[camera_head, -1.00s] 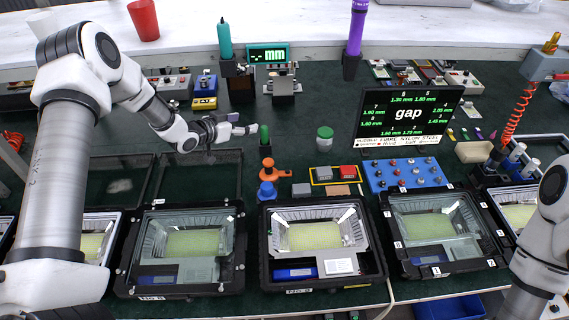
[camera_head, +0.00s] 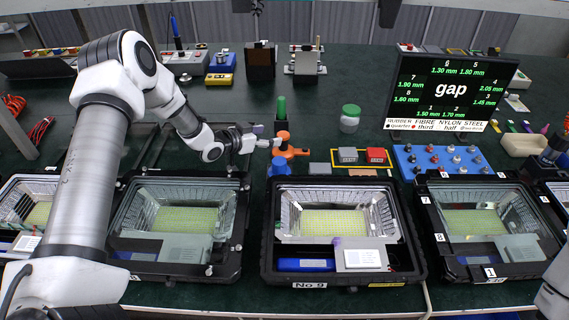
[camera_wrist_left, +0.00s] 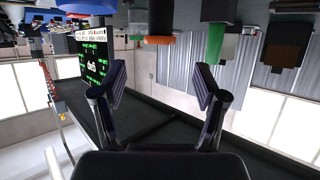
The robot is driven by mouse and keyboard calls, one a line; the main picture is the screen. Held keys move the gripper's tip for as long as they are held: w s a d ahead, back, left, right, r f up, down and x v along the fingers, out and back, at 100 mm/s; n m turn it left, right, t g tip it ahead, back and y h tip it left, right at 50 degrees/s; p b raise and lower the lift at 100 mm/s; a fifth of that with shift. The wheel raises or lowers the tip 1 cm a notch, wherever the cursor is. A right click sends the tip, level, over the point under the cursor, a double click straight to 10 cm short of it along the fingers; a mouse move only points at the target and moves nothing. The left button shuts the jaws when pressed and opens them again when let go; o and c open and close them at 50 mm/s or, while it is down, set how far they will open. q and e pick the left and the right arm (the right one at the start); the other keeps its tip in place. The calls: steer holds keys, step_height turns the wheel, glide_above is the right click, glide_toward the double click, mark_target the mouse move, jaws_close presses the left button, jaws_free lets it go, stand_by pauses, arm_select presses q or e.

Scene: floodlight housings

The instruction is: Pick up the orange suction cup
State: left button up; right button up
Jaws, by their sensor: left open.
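The orange suction cup (camera_head: 291,152) stands on the dark green bench, just behind the blue suction cup (camera_head: 279,168). My left gripper (camera_head: 264,143) is at the orange cup's left, with its fingers pointing right toward it. In the left wrist view, which looks upside down, the left gripper (camera_wrist_left: 160,78) is open and empty. There the orange cup (camera_wrist_left: 160,40) lies beyond the gap between the fingers, and the blue cup (camera_wrist_left: 87,7) is at the upper left. Whether a fingertip touches the orange cup is unclear.
A green-handled tool (camera_head: 281,108) stands close behind the orange cup. A green-lidded jar (camera_head: 350,119) and grey and red blocks (camera_head: 376,155) are to the right. Floodlight housings (camera_head: 300,285) line the front. A gap display (camera_head: 447,90) stands at the back right.

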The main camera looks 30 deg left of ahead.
mark_target(284, 134)
arm_select(q)
steer(key=p+x, duration=0.1)
steer(key=x, duration=0.7)
steer(key=shift+f, duration=0.25)
steer(key=shift+r, duration=0.1)
jaws_close()
